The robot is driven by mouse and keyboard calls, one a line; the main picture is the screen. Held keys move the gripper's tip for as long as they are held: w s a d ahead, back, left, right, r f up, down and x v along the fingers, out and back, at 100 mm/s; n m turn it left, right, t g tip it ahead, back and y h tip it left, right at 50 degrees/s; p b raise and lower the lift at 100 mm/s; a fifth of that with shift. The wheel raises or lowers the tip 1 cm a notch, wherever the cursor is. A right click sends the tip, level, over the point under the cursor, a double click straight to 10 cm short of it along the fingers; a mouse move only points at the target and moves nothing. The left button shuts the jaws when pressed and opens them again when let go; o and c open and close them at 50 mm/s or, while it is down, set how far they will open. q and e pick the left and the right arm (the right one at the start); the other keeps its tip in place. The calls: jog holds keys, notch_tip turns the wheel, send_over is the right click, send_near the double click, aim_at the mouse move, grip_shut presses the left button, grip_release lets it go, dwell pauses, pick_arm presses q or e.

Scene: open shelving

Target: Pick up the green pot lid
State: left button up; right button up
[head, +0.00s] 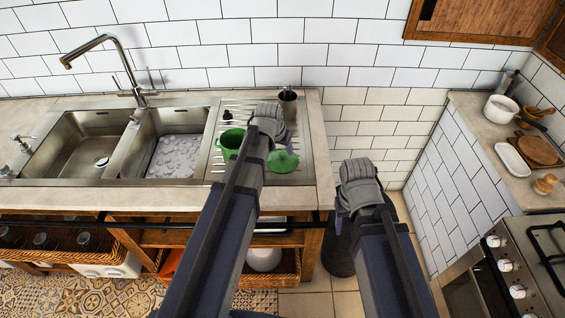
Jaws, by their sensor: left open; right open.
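The green pot lid (283,162) lies on the ribbed metal drainboard at the right of the sink. A green pot (230,143) stands just left of it, partly hidden by my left arm. My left gripper (283,140) is above the drainboard, over the far part of the lid. Its fingers are small and mostly hidden in this view. I cannot tell whether it touches the lid. My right gripper (340,217) is lower right, past the counter's right edge and away from the lid, with its fingers pointing down.
A double sink (118,150) with a tall tap (125,70) fills the counter's left. A dark metal cup (288,105) stands behind the lid. Another counter at right holds a white pot (500,109), a white dish (512,159) and a stove (520,270). A gap separates the counters.

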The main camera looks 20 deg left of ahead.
aim_at(282, 153)
pick_arm(q)
jog(key=b+x, duration=0.3)
jog(key=x, duration=0.1)
jog(key=shift+a, duration=0.15)
jog(key=shift+r, duration=0.1)
jog(key=shift+c, duration=0.3)
grip_shut()
